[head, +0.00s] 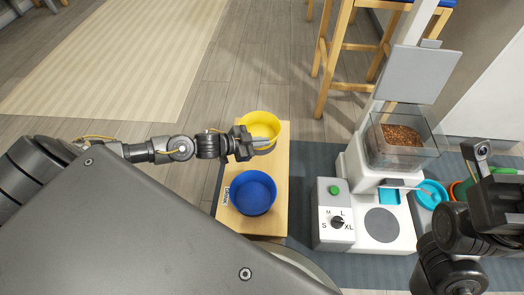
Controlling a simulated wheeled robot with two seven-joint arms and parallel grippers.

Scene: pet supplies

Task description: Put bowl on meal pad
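A yellow bowl (262,124) is at the far end of a light wooden stand (267,222), overlapping its back edge. My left gripper (258,143) is at the bowl's near left rim; the fingers overlap the rim and I cannot tell if they are closed on it. A blue bowl (254,192) sits on the near part of the stand, beside a small white label (226,196). A round grey pad (381,225) lies bare on the white dispenser base; whether this is the meal pad is not clear. My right gripper (492,172) is at the right edge, partly out of frame.
The white food dispenser (350,167) has a clear hopper of brown kibble (397,137) and a size dial (337,222). A teal cup (432,194) stands right of it, near my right arm. A blue-grey mat (308,165) lies below. A stool (325,65) stands behind.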

